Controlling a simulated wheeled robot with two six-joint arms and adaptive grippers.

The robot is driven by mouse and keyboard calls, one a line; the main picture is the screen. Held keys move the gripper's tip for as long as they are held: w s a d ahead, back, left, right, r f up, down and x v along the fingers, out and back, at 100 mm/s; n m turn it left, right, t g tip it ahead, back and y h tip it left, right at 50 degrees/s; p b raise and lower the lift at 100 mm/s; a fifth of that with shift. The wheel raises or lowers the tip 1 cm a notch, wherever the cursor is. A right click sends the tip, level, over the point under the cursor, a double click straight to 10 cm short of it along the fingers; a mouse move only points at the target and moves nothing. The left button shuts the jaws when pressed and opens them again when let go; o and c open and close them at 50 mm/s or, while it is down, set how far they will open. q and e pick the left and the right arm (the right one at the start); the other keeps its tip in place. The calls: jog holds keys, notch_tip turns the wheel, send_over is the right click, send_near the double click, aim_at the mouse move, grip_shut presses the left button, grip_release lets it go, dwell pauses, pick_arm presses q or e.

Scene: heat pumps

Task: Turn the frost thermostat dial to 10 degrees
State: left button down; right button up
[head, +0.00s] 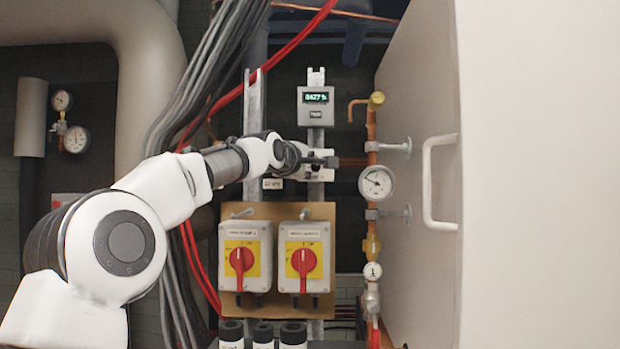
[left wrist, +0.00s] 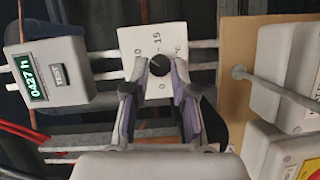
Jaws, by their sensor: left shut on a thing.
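The frost thermostat is a white plate (left wrist: 150,37) with a dark round dial (left wrist: 160,64) and printed marks, among them 15 and 0, sideways in the left wrist view. In the head view the thermostat (head: 321,143) is mostly hidden behind my left gripper (head: 322,161). In the left wrist view the fingers of my left gripper (left wrist: 160,72) stand on either side of the dial, shut on it. The dial's exact setting is too small to read. My right gripper is not in view.
A grey hour counter (head: 315,106) with a green display sits above the thermostat. Two red rotary switches (head: 241,258) (head: 303,261) on a wooden board are below. A copper pipe with a gauge (head: 376,183) and a large pale cabinet (head: 520,200) with a handle stand to the right.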

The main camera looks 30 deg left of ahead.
pick_arm(q)
jog(key=shift+n+t+b, duration=0.4)
jog(key=shift+n+b, duration=0.35)
jog(key=shift+n, duration=0.15)
jog(key=shift+r, duration=0.2)
